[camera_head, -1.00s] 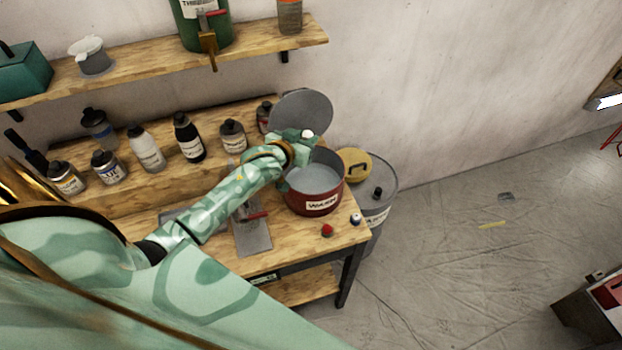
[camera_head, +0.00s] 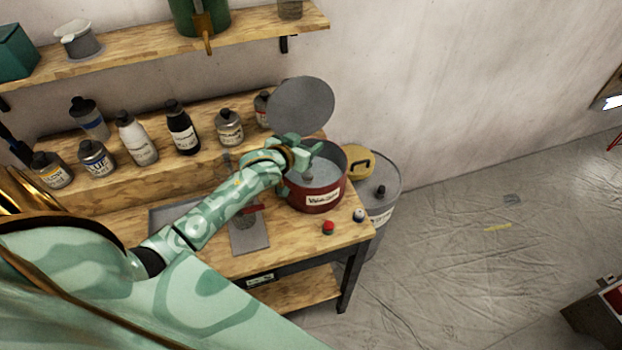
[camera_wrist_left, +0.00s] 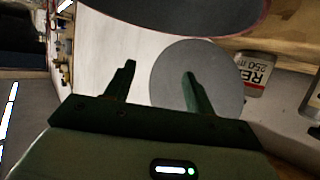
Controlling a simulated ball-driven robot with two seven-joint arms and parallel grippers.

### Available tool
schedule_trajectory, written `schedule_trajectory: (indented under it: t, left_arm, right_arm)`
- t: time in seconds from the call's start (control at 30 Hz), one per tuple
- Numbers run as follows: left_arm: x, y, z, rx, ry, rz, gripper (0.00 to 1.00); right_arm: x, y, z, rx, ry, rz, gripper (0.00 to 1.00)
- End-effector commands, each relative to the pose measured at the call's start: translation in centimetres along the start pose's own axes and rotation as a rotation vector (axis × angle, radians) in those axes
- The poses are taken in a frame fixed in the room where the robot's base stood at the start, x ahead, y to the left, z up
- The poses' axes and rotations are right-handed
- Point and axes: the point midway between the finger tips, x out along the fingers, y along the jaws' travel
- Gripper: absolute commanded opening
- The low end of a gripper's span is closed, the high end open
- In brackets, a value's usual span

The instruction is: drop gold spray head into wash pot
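The wash pot (camera_head: 322,201) is a dark red pot with a white label and greyish liquid, standing at the right end of the workbench. My left gripper (camera_head: 308,158) is over the pot's left rim. In the left wrist view its two fingers (camera_wrist_left: 158,80) are apart with nothing between them. I see the gold spray head nowhere clearly. My right gripper is not in view.
A round grey lid (camera_head: 301,106) stands behind the pot. A red cap (camera_head: 328,227) and a pale cap (camera_head: 359,215) lie in front of it. A grey bin (camera_head: 385,203) stands at right. Several bottles line the bench's back step.

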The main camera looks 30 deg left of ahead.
Motion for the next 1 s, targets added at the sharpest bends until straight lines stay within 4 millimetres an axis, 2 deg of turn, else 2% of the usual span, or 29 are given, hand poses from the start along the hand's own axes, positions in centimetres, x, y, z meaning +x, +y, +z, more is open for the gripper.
schedule_trajectory:
  t: [0.2, 0.33, 0.8, 1.0]
  left_arm:
    - [-0.2, 0.0, 0.1, 0.0, -0.001, 0.0, 0.55]
    - [-1.7, 0.0, 0.1, 0.0, -0.003, 0.001, 0.55]
    - [-13.5, 0.0, 0.1, 0.0, -0.003, 0.0, 0.55]
    - [-15.9, 0.0, 0.1, 0.0, -0.001, 0.0, 0.55]
  right_arm:
    - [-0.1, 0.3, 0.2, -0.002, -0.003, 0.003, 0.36]
    - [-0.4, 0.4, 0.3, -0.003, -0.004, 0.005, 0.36]
    - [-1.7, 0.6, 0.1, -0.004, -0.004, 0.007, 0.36]
    - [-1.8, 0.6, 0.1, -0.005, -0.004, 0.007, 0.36]
